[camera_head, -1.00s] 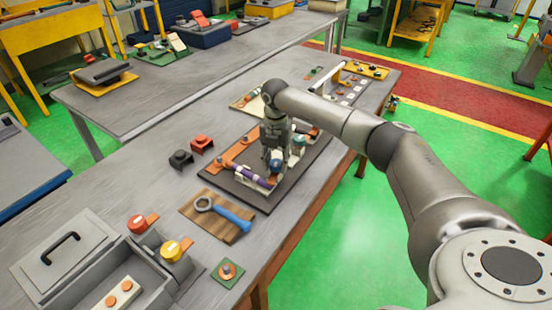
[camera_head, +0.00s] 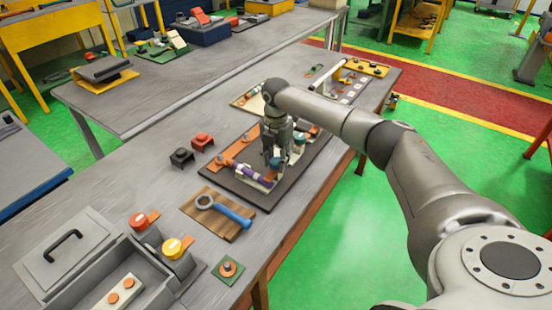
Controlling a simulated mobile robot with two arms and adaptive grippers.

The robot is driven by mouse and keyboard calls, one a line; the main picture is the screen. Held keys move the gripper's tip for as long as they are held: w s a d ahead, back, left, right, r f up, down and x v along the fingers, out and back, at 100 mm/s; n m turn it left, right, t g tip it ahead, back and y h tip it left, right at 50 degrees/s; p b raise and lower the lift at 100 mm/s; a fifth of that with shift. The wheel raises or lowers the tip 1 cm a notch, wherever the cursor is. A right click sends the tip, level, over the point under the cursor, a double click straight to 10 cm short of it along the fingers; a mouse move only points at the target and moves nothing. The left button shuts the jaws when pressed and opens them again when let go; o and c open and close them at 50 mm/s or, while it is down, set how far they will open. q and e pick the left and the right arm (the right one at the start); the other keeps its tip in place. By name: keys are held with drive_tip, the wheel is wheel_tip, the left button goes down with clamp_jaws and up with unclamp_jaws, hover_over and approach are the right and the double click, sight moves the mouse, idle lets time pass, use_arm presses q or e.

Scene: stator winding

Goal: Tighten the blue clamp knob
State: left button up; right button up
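Whether the fingers touch or grip the knob is too small to tell. A purple cylinder (camera_head: 248,173) lies on the board just left of the gripper. A green-topped part (camera_head: 299,138) stands just right of it. My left gripper is not in view.
A blue-handled ring wrench (camera_head: 233,214) lies on a wooden board in front of the fixture. A grey bin (camera_head: 62,290) and red and yellow buttons (camera_head: 172,248) fill the near left.

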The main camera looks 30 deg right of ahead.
sight(277, 161)
drive_tip(key=o, duration=0.4)
drive_tip(key=shift+w+d+r, duration=0.15)
drive_tip(key=shift+d+r, duration=0.05)
drive_tip(key=shift+r, duration=0.2)
drive_tip(key=shift+o, duration=0.4)
drive_tip(key=shift+f, duration=0.1)
drive_tip(key=shift+a, duration=0.1)
wheel_tip(277, 161, up, 12)
